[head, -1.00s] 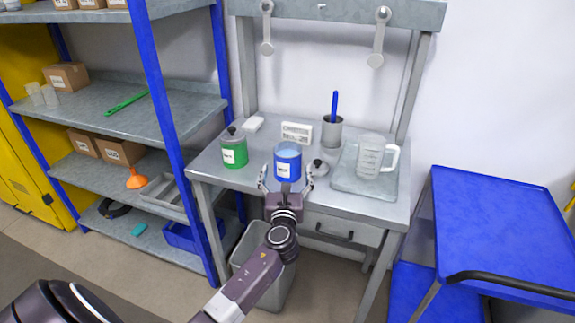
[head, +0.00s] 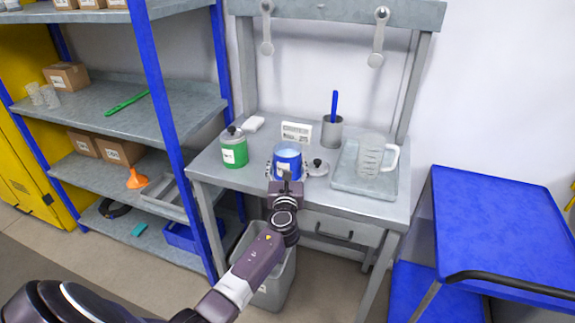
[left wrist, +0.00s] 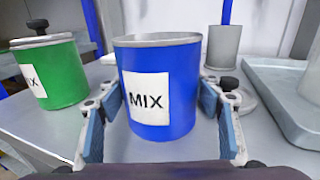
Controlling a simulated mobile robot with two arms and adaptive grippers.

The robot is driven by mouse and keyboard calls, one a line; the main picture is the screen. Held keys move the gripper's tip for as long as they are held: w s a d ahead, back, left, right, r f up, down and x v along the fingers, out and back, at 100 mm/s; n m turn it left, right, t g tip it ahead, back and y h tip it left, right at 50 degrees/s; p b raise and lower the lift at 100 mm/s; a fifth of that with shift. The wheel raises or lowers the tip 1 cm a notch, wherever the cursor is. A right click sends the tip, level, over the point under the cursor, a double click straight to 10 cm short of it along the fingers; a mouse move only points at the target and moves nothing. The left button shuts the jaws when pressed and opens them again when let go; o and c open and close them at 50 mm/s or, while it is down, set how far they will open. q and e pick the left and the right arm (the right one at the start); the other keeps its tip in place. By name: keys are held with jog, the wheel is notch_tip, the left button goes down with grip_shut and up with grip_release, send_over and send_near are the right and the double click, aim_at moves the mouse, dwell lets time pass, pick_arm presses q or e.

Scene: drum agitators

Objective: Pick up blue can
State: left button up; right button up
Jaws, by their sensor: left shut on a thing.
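The blue can (head: 288,157) stands upright near the front edge of the grey workbench, its top open with no lid on it. In the left wrist view the blue can (left wrist: 160,90) shows a white label reading MIX. My left gripper (head: 287,170) is shut on the can, one finger on each side. In the left wrist view the pads of my left gripper (left wrist: 160,125) flank the can's lower half. The can's base is partly hidden by the gripper, so I cannot tell whether it touches the bench. My right gripper is not in view.
A green can (head: 234,149) with a lid stands left of the blue can. A loose grey lid (head: 317,167) lies close on the right. A tray (head: 350,184) holding a clear jug (head: 370,157) is further right. A grey cup (head: 332,133) stands behind.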

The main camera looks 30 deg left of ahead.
pick_arm(q)
jog(key=c, duration=0.5)
jog(key=shift+r, duration=0.1)
jog(key=shift+c, duration=0.8)
jog(key=shift+r, duration=0.15)
